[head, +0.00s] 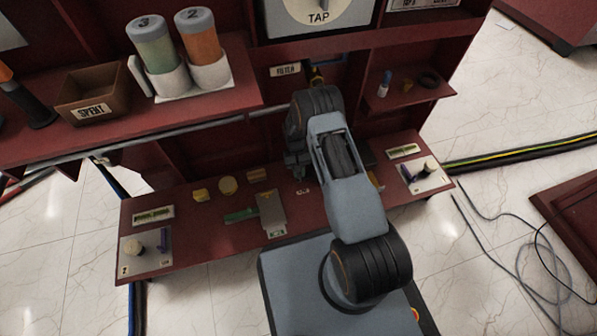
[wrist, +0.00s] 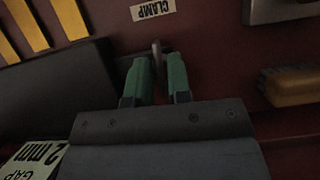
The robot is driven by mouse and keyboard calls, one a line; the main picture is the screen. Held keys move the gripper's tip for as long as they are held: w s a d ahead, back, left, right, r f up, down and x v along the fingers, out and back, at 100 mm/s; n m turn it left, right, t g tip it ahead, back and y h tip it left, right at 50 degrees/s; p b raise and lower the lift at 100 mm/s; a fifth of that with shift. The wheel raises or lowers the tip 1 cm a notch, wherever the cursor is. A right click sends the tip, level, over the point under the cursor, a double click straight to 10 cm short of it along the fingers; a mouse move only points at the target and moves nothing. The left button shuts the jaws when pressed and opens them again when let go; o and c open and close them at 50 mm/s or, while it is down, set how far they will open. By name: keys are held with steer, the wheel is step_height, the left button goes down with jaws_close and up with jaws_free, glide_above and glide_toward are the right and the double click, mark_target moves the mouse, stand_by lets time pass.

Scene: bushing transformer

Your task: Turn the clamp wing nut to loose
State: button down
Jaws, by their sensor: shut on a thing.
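In the wrist view my gripper (wrist: 157,82) has two green fingertips closed on the clamp wing nut (wrist: 157,48). Only a thin grey upper end of the wing nut shows between and above the fingertips; the rest is hidden. The white CLAMP label (wrist: 153,10) is on the dark red panel just beyond it. In the head view my own arm covers the clamp, and the gripper's fingertips cannot be made out there.
A dark block (wrist: 60,95) lies close left of the fingers, with a "2 mm GAP" label (wrist: 35,160) below it. A yellow-brown brush-like piece (wrist: 290,86) is at right. In the head view, a lower shelf (head: 190,225) holds several small parts.

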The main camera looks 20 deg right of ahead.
stand_by(0.4)
steer(key=c, duration=1.3)
jaws_free()
steer(key=p+v, duration=0.4)
steer(key=v, duration=1)
steer(key=shift+s+a+p, duration=0.1)
steer(key=shift+p, duration=0.3)
steer(key=shift+f, duration=0.1)
